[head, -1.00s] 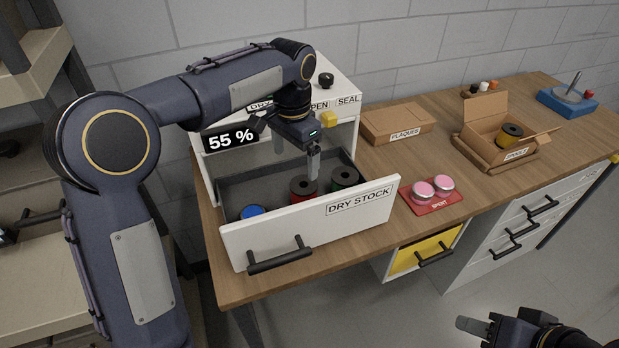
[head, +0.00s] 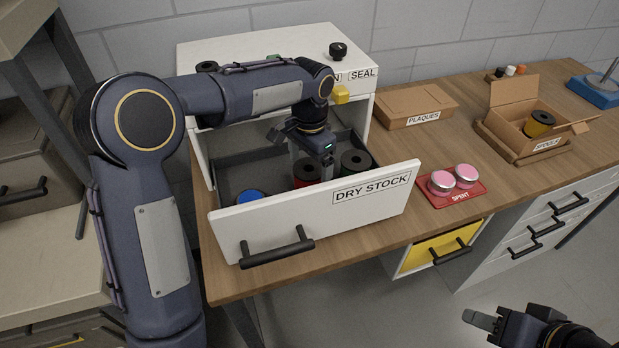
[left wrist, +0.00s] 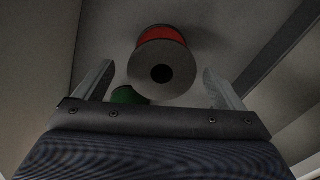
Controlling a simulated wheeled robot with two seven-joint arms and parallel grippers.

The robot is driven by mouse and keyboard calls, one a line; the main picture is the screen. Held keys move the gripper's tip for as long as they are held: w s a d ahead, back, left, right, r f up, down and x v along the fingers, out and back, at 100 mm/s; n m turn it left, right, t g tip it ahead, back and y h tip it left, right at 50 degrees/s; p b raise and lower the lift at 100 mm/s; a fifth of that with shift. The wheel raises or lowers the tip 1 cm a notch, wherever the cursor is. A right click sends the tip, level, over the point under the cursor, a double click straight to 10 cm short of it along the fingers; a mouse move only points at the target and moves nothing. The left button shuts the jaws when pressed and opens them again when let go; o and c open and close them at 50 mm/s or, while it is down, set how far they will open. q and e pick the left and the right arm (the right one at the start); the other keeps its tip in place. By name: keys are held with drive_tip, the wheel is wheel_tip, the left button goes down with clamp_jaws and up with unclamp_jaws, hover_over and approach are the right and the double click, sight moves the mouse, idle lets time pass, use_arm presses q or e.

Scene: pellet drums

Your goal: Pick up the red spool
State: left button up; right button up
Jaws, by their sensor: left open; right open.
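The red spool (head: 307,174) stands in the open DRY STOCK drawer, its dark grey top showing and its side partly hidden by my gripper and the drawer front. In the left wrist view the red spool (left wrist: 162,62) lies ahead, between and beyond the two fingertips. My left gripper (head: 312,162) is open and empty, pointing down into the drawer at the red spool. Its fingers also show in the left wrist view (left wrist: 160,85), apart on both sides. My right gripper (head: 482,325) is open and empty at the lower right, away from the drawer.
A green spool (head: 355,163) stands right of the red one; a blue-topped item (head: 250,196) is at the left. The drawer's white front (head: 310,215) rises before them. Pink-topped tins (head: 453,179), a PLAQUES box (head: 415,105) and a SPOOLS box (head: 515,140) stand to the right.

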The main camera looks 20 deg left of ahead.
use_arm(q)
drive_tip(key=shift+f, duration=1.25)
drive_tip(key=c, duration=1.1)
drive_tip(key=shift+c, duration=0.2)
drive_tip(key=shift+r, duration=0.15)
